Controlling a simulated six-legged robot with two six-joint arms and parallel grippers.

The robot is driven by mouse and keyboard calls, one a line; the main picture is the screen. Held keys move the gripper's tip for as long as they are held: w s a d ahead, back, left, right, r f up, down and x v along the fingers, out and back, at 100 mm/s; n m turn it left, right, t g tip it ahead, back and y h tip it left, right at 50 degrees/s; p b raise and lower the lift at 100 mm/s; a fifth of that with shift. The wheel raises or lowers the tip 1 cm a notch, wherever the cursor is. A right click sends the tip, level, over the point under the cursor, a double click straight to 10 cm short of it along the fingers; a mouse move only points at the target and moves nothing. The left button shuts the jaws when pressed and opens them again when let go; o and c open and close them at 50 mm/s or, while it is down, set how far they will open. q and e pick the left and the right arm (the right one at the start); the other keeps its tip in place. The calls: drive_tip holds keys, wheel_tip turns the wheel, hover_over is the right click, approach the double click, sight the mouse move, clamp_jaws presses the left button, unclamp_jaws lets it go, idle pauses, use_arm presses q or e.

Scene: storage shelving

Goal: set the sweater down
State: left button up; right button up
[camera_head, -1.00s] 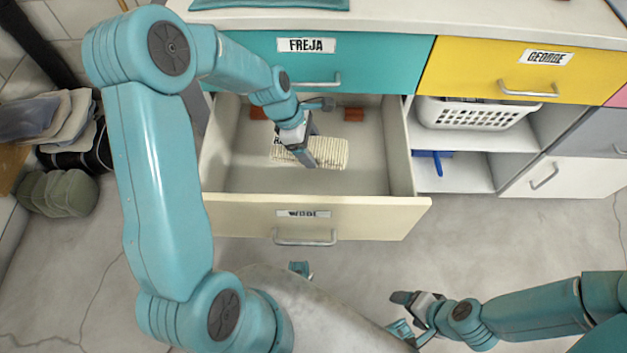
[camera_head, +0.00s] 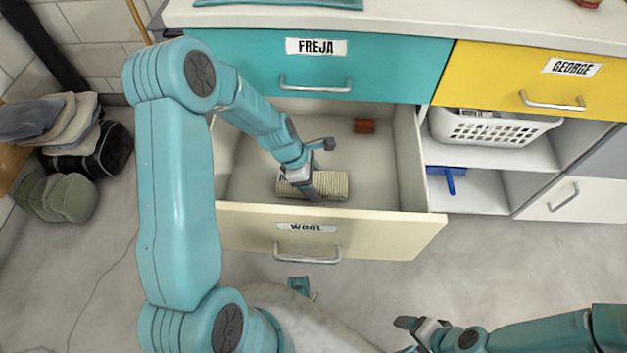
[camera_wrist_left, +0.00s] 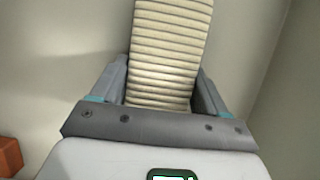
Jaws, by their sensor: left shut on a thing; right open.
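The sweater (camera_head: 334,187) is a cream, ribbed, folded bundle inside the open drawer labelled WOOL (camera_head: 385,230). My left gripper (camera_head: 312,192) reaches down into the drawer and is shut on the sweater. In the left wrist view the sweater (camera_wrist_left: 170,45) runs up between the two fingers of the left gripper (camera_wrist_left: 163,95). The sweater is low in the drawer, but I cannot tell whether it touches the drawer floor. My right gripper (camera_head: 408,335) is open and empty, outside the drawer at the lower right.
A red-brown block (camera_head: 364,126) lies at the back of the drawer; it also shows in the left wrist view (camera_wrist_left: 9,157). Closed teal FREJA (camera_head: 400,75) and yellow GEORGE (camera_head: 480,75) drawers sit above. A white basket (camera_head: 490,130) stands on the right shelf. The drawer floor around the sweater is mostly clear.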

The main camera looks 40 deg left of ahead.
use_arm(q)
drive_tip(key=o, duration=1.4)
drive_tip(key=shift+f, duration=0.15)
drive_tip(key=shift+c, duration=0.2)
drive_tip(key=p+v, duration=0.4)
drive_tip(key=v, duration=0.8)
drive_tip(key=shift+p, duration=0.3)
